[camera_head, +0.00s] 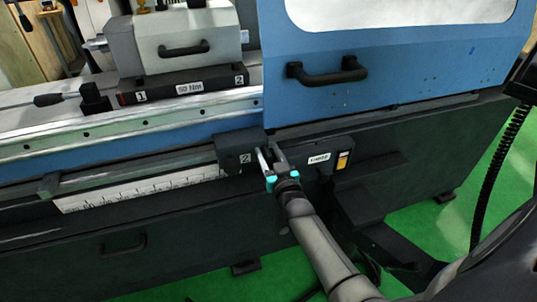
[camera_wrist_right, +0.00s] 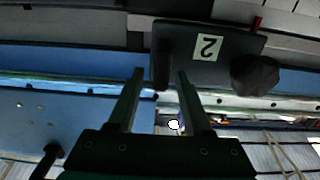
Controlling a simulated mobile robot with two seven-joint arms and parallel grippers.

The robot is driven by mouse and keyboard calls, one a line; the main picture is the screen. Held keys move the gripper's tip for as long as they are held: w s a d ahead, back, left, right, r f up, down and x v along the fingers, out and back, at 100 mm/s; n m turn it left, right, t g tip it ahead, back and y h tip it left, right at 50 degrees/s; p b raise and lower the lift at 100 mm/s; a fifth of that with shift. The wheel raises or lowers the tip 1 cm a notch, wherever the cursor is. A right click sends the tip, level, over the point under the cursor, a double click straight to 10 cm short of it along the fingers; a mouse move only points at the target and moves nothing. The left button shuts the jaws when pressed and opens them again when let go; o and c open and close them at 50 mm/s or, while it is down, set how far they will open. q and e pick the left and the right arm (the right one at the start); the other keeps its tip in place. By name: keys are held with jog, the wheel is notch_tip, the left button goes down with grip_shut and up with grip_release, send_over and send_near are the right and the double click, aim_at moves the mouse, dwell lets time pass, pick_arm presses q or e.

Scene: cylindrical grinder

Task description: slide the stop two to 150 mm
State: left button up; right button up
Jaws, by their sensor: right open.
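Stop two (camera_head: 232,153) is a dark block marked "2" on the front rail, near the right end of the white scale (camera_head: 140,191). It also shows in the right wrist view (camera_wrist_right: 180,62), label turned, with a dark knob (camera_wrist_right: 255,75) at its side. My right gripper (camera_head: 268,157) is open at the right edge of the block. The scale figures are too small to read. My left gripper is out of view.
A blue door with a black handle (camera_head: 327,72) stands above and right of the stop. A dark labelled box (camera_head: 325,160) sits right of my gripper.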

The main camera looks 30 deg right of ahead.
grip_shut()
dwell(0.3)
dwell(1.1)
